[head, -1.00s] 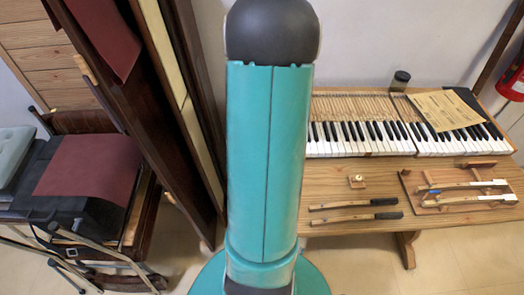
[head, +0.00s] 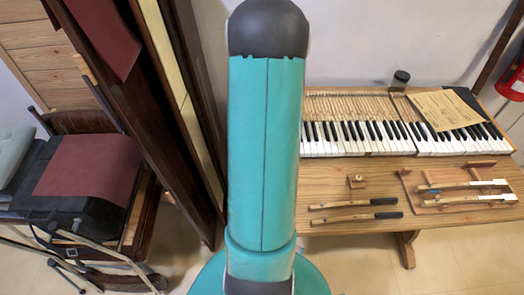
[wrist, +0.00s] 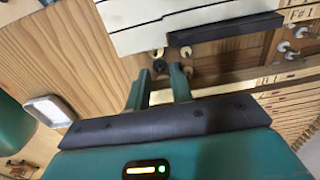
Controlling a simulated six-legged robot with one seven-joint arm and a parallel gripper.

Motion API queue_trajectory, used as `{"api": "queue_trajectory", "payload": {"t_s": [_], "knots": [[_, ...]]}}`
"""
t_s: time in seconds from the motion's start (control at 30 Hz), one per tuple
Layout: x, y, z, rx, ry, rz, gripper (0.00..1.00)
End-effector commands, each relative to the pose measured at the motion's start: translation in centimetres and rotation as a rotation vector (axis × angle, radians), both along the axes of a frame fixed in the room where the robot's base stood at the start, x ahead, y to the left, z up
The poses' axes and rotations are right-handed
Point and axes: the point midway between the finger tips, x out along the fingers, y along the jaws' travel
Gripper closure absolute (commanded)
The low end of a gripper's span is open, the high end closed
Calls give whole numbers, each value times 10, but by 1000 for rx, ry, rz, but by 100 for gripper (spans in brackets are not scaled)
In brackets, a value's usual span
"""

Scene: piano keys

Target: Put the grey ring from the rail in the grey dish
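In the wrist view my gripper (wrist: 161,80) points up the picture, its two green fingers apart with a gap between them. A small dark grey ring (wrist: 160,66) shows just past the fingertips, in line with the gap; I cannot tell whether they touch it. Paler small rings (wrist: 187,52) sit close by to the right, beside the piano keys. A rectangular dish (wrist: 47,111) with a grey rim and pale inside lies on the wood at the left. In the head view my arm hides my gripper, and I cannot make out the ring or dish.
White keys (wrist: 150,25) and a black key (wrist: 225,34) lie just beyond the fingers. More rings (wrist: 284,47) are at the right.

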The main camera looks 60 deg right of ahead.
Motion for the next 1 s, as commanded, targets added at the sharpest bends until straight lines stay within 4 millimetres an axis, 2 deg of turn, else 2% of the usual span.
{"api": "queue_trajectory", "payload": {"t_s": [1.0], "knots": [[0,0,-12,0,0,1,77]]}}
